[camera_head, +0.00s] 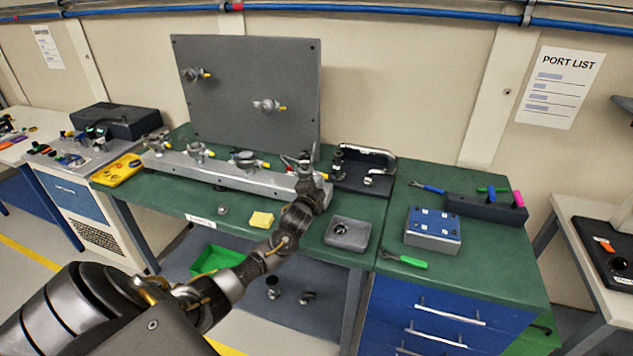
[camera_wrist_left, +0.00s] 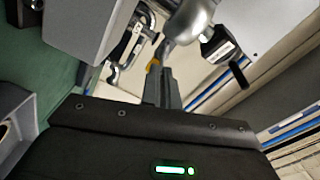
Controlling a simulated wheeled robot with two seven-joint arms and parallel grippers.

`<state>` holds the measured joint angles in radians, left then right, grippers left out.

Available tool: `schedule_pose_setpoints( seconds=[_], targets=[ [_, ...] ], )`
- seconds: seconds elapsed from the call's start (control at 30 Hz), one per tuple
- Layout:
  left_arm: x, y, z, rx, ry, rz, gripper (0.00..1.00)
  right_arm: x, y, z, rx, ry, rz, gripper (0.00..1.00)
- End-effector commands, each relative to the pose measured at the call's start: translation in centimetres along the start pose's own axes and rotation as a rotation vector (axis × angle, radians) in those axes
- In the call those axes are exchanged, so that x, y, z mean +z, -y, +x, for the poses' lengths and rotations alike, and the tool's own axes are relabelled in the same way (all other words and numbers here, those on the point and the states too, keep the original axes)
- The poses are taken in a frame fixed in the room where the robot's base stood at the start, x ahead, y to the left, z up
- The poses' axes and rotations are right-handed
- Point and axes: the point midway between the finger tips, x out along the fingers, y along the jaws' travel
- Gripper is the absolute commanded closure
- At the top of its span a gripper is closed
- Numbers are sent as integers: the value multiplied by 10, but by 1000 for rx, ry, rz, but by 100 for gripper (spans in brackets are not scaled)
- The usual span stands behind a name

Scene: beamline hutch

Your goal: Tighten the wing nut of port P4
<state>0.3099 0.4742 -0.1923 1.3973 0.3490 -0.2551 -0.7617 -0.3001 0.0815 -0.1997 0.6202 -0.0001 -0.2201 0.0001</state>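My left arm comes in from the lower left, and its gripper (camera_head: 305,166) is at the right end of the grey port rail (camera_head: 225,176). The wing-nut fitting there is mostly hidden behind it. Three more fittings with yellow tips stand along the rail: the left (camera_head: 157,143), middle (camera_head: 198,151) and right (camera_head: 246,160). No P4 label is readable. My right gripper is not in view.
An upright grey panel (camera_head: 245,65) with two fittings stands behind the rail. A black fixture (camera_head: 360,172) with a silver handle is just right of the gripper. The green table front is partly clear.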

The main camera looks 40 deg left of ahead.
Motion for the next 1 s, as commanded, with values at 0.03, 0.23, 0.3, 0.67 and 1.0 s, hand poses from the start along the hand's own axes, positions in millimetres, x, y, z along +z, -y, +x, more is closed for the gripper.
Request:
schedule_pose_setpoints(
  seconds=[0.03,0.23,0.3,0.67,1.0],
  targets=[
    [1,-2,0,3,3,47,100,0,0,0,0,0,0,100],
    [2,-5,0,3,3,236,100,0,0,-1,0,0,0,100],
    [2,-6,0,3,2,303,100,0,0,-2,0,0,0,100],
    [5,-13,-1,5,1,635,100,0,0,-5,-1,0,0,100],
    [7,-16,-1,5,0,865,100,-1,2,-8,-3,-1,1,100]
  ],
)
